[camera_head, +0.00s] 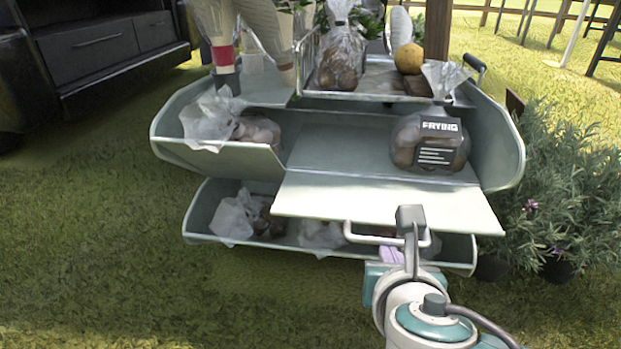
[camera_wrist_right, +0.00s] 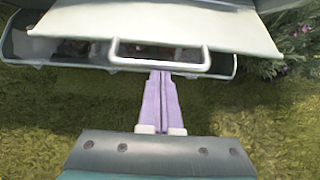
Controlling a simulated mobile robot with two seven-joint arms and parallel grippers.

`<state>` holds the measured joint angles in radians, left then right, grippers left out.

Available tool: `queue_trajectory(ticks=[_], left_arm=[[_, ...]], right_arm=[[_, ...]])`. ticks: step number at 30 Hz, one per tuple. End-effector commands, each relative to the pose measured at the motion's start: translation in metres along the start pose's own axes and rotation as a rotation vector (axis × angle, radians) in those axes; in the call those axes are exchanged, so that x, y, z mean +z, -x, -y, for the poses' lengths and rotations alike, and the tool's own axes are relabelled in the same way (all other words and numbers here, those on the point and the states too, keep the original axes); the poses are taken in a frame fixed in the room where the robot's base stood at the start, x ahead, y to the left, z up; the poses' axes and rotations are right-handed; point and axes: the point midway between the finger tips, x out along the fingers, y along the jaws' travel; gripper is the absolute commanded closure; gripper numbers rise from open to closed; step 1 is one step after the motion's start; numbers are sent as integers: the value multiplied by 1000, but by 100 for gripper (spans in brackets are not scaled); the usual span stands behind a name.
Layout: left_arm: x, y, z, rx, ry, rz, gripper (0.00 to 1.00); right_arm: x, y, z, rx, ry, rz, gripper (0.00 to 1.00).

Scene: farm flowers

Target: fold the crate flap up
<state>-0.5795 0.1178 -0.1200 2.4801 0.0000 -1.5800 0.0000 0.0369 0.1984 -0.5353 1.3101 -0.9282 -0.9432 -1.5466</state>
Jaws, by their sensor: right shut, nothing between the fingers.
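The crate flap (camera_head: 330,199) is a pale grey-green panel on the front of the crate's upper compartment (camera_head: 330,138). It sticks out toward me, roughly level, above the lower compartment (camera_head: 365,248). In the right wrist view the flap (camera_wrist_right: 160,22) spans the top of the picture, with a white bar handle (camera_wrist_right: 160,53) below its edge. My right gripper (camera_head: 390,254) is just below the flap and handle, partly hidden by my own wrist. Its lilac fingers (camera_wrist_right: 161,75) are shut and empty, with tips close to the handle; contact cannot be told. My left gripper is not in view.
A bag of potatoes labelled FRYING (camera_head: 430,143) sits in the upper compartment behind the flap. A plastic bag (camera_head: 211,120) lies at its left. Bagged produce (camera_head: 237,216) fills the lower compartment. Lavender plants (camera_head: 565,190) stand right; grass on the left is clear.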

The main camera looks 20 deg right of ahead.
Motion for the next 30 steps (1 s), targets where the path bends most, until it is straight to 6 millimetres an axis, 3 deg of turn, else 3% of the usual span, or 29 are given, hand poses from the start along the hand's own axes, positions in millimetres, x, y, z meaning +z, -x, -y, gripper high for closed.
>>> queue_trajectory(ticks=[8, 18, 24, 30], left_arm=[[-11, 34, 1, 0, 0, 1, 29], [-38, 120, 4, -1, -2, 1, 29], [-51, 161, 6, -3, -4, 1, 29], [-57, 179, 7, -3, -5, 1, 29]], right_arm=[[19, 9, 0, -1, -1, -54, 100], [65, 27, 0, -3, -2, -251, 100], [93, 30, 0, -3, -4, -410, 100], [118, 27, 0, -3, -4, -563, 100]])
